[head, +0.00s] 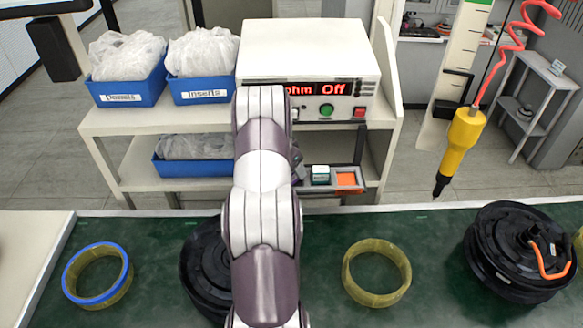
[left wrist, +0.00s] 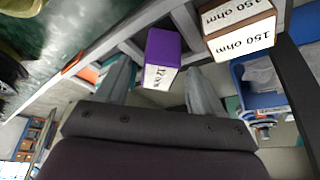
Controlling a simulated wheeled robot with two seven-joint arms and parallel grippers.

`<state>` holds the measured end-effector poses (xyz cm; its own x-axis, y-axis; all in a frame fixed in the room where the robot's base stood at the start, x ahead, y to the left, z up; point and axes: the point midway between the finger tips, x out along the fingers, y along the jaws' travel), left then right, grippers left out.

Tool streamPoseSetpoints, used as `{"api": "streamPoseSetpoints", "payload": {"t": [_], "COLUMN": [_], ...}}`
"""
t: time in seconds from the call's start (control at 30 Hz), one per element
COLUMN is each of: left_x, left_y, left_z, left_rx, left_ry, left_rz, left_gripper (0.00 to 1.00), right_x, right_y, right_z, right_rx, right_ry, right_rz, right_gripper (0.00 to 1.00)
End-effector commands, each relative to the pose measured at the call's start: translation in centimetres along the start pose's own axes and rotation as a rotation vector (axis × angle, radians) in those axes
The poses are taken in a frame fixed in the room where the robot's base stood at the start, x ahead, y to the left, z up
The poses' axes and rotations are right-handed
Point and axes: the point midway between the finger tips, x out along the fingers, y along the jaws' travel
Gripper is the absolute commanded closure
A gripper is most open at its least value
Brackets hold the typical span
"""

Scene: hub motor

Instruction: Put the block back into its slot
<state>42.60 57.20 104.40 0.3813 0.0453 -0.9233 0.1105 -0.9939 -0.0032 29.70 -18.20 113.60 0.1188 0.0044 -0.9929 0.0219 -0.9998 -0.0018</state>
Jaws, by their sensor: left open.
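In the left wrist view, my left gripper (left wrist: 157,72) is open, with one grey finger on each side of a purple block (left wrist: 162,50). The block has a white label and stands between the fingers, which look apart from it. A brown block (left wrist: 240,28) labelled "150 ohm" is beside it to the right. Grey dividers of a slotted tray (left wrist: 130,48) show around the purple block; I cannot tell how deep it sits. In the head view my arm hides the gripper and the purple block. A white-topped teal block (head: 320,175) sits beside an orange slot (head: 347,180). My right gripper is not in view.
The shelf (head: 120,122) carries an ohm meter (head: 310,62) reading "Off" and blue bins (head: 128,92). A yellow screwdriver (head: 463,138) hangs at right. Yellow rings (head: 376,272) and black motor parts (head: 518,250) lie on the green bench (head: 430,245).

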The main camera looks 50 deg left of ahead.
Motion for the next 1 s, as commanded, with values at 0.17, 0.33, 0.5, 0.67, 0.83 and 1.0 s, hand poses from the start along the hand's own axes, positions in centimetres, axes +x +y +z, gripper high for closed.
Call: {"api": "streamPoseSetpoints", "payload": {"t": [0.17,0.33,0.5,0.67,0.83,1.0], "left_x": [-4.0,-8.2,-10.6,-11.1,-10.0,-10.4], "left_y": [-0.1,-0.1,0.0,0.1,9.9,27.7], "left_z": [0.1,0.1,0.1,0.1,-1.4,3.2], "left_rx": [0.001,0.0,-0.001,-0.001,0.016,0.071], "left_ry": [0.005,0.003,0.0,-0.002,-0.078,-0.211], "left_rz": [-0.005,-0.004,-0.001,0.001,0.045,0.059], "left_gripper": [0.32,0.32,0.32,0.32,0.32,0.32], "right_x": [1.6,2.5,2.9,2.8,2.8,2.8], "right_y": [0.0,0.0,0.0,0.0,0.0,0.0], "right_z": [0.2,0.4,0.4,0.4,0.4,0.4], "right_rx": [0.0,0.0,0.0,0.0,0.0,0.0], "right_ry": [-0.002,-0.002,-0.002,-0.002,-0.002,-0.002], "right_rz": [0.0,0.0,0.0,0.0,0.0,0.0], "right_gripper": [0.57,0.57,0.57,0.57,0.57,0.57]}}
